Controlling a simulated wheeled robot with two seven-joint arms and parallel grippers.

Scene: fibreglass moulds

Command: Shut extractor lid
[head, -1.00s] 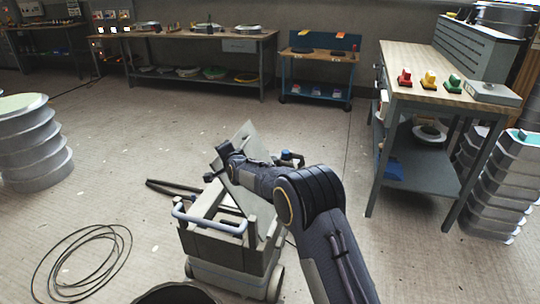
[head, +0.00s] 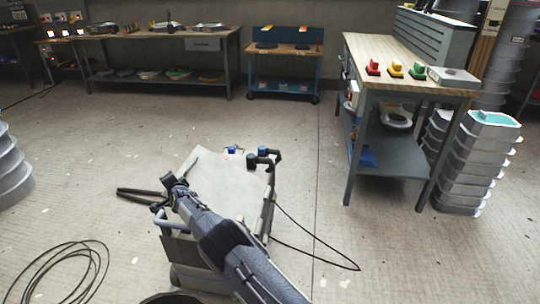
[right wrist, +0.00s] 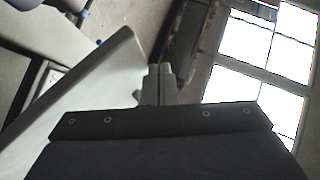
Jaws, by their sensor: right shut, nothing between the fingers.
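The extractor (head: 195,250) is a grey wheeled box at the lower middle of the head view, with a pale tube handle (head: 163,224) at its near left. Its pale flat lid (head: 232,185) lies over the top; my arm covers part of it, and I cannot tell whether it rests fully on the rim. My right gripper (head: 170,186) is shut and empty at the lid's left side. In the right wrist view its closed fingers (right wrist: 157,82) are beside the pale panel (right wrist: 95,95); contact is unclear. My left gripper is out of view.
A dark hose end (head: 262,160) stands at the extractor's far right corner. A cable loops over the floor to its right, and another coil (head: 65,268) lies at the left. A workbench (head: 400,65) with stacked moulds (head: 470,160) stands at the right. The floor behind is mostly clear.

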